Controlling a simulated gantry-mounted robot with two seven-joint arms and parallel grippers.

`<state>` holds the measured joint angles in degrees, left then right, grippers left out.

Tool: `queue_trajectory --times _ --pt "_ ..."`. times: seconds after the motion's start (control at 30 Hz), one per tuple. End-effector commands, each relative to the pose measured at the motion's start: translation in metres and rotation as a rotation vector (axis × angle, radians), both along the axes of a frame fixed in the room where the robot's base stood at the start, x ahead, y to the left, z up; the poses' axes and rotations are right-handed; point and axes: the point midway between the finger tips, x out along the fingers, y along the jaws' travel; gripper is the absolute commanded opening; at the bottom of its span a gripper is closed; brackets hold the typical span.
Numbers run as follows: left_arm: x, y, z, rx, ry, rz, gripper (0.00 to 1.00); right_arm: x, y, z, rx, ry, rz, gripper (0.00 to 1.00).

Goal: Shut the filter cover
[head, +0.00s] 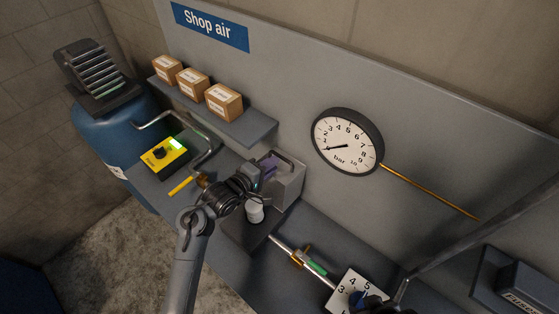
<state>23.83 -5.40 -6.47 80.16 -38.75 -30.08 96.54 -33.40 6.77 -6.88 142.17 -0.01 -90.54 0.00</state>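A grey box-shaped housing (288,184), which looks like the filter housing, stands against the back panel in the middle. A dark edge or frame shows along its top. I cannot make out clearly whether its cover stands open. My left gripper (255,178) is at the left side of this housing and hides part of it. A small purple part (268,162) shows at the gripper's tip, beside the housing top. The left fingers are too small and covered to read. My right arm comes in from the right, ending near a blue knob (359,298) at the bottom edge.
A white cylinder (254,212) is below the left gripper. A pipe with a green-handled valve (316,267) runs right to a numbered dial plate (345,288). A yellow switch box (164,158) and blue tank (110,127) are left. A gauge (346,142) hangs behind.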

Motion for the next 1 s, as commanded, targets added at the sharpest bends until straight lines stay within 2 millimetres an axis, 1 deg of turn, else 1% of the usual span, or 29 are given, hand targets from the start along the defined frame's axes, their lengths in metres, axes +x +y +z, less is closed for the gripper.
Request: queue_trajectory --times 0.1,0.3,0.5,0.77,0.8,0.87,0.9,0.93,1.0 --pt "0.013 -0.013 -0.005 -0.001 0.001 0.000 0.22 0.001 0.001 -0.002 0.002 -0.002 -0.002 0.43" --pt "0.027 -0.025 -0.012 -0.001 0.001 0.000 0.22 0.001 0.001 -0.003 0.003 -0.003 -0.002 0.43" --pt "0.032 -0.030 -0.014 0.000 0.000 0.001 0.22 0.001 0.001 -0.004 0.002 -0.003 -0.002 0.43" --pt "0.033 -0.031 -0.014 0.000 0.000 0.001 0.22 0.001 -0.001 -0.004 -0.003 -0.003 0.002 0.43" --pt "0.033 -0.031 -0.014 0.000 0.000 0.001 0.19 0.001 -0.001 -0.004 -0.005 -0.003 0.003 0.43" --pt "0.033 -0.031 -0.014 0.000 0.000 0.001 0.09 0.001 -0.001 -0.004 -0.006 -0.002 0.004 0.43" --pt "0.033 -0.031 -0.014 0.000 0.000 0.001 0.03 0.001 -0.002 -0.004 -0.006 -0.002 0.004 0.43" --pt "0.033 -0.031 -0.014 0.000 0.000 0.001 0.00 0.001 -0.002 -0.004 -0.008 -0.002 0.005 0.43" --pt "0.033 -0.031 -0.014 0.000 0.000 0.001 0.00 0.001 -0.002 -0.004 -0.008 -0.002 0.005 0.43"
